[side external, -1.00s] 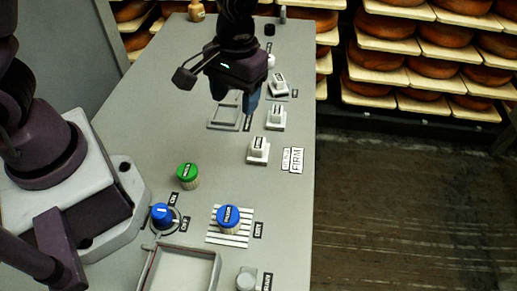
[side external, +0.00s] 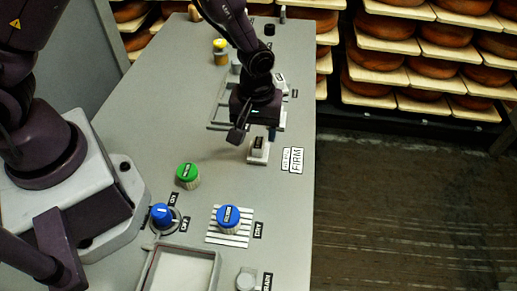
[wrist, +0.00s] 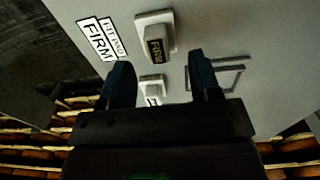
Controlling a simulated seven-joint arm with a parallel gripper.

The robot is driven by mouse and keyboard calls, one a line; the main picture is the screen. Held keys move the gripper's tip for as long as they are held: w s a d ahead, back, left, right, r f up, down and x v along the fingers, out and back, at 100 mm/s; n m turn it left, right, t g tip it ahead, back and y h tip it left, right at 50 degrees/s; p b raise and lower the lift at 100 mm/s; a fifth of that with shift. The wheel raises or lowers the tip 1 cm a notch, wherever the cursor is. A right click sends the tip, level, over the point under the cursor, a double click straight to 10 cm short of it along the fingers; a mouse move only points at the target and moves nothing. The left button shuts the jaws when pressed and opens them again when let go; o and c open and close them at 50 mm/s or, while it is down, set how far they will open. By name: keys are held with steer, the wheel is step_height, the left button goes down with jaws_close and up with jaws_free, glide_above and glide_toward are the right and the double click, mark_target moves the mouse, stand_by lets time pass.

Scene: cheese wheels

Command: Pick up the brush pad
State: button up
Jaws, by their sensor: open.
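Several pale pads with raised, labelled grips stand along the right side of the grey bench. The nearest pad (side external: 258,151) reads FIRM in the wrist view (wrist: 157,42). A second pad (wrist: 152,86) shows between my fingers in the wrist view, beyond the fingertips; its label is too small to read. A farther pad (side external: 281,80) stands behind my gripper in the side view. I cannot tell which pad is the brush pad. My gripper (wrist: 160,65) is open and empty, above the pad row. In the side view it hides most of the middle pad.
A FIRM sign (side external: 293,160) lies beside the nearest pad. A green-topped jar (side external: 187,175), a blue-topped jar (side external: 228,218) on a striped rack, a blue knob (side external: 161,215) and a framed tray (side external: 182,270) are nearer the camera. Cheese shelves (side external: 420,45) stand beyond the bench.

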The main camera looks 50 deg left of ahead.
mark_target(259, 142)
steer(key=f, duration=0.4)
steer(key=shift+w+f, duration=0.3)
steer(key=shift+f, duration=0.05)
steer(key=c, duration=1)
steer(key=shift+r, duration=0.1)
